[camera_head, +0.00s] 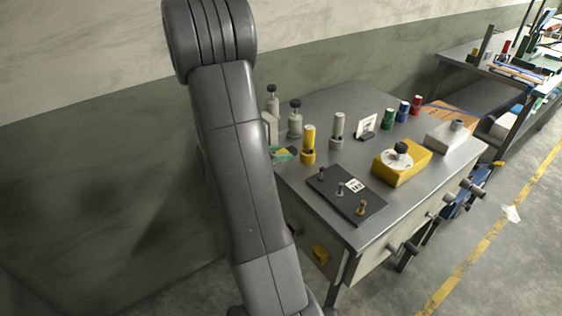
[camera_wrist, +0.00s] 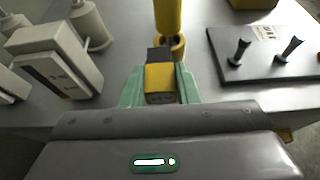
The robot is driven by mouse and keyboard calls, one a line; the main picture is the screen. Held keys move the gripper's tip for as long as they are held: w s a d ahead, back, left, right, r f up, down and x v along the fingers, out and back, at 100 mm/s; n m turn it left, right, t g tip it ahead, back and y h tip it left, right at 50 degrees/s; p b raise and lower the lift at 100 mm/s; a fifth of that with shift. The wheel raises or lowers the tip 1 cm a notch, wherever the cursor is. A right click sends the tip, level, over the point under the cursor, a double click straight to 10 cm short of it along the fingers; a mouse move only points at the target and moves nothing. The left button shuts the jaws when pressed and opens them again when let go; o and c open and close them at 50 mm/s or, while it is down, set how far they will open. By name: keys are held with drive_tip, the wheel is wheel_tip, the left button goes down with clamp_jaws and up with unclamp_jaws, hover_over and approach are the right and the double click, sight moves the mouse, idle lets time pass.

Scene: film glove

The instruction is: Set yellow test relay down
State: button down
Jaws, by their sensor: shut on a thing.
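The yellow test relay (camera_wrist: 159,84), a small yellow block with a dark grey top end, is between the green fingers of my gripper (camera_wrist: 158,88) in the wrist view. The gripper is shut on it. In the head view my gripper (camera_head: 284,154) shows as a small green and yellow patch at the left edge of the grey workbench (camera_head: 330,100), partly hidden by my arm. I cannot tell whether the relay touches the bench top.
A yellow cylinder (camera_head: 308,142) stands just beyond the relay. A black board (camera_head: 345,194) with pegs lies to the right. A pale labelled box (camera_wrist: 52,62) stands left in the wrist view. A yellow box (camera_head: 403,164) with a dial sits further right.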

sight(280, 169)
drive_tip(key=shift+f, duration=1.6)
drive_tip(key=shift+f, duration=0.1)
drive_tip(key=shift+f, duration=0.15)
drive_tip(key=c, duration=1.1)
unclamp_jaws()
drive_tip(key=shift+r, duration=0.3)
drive_tip(key=v, duration=1.2)
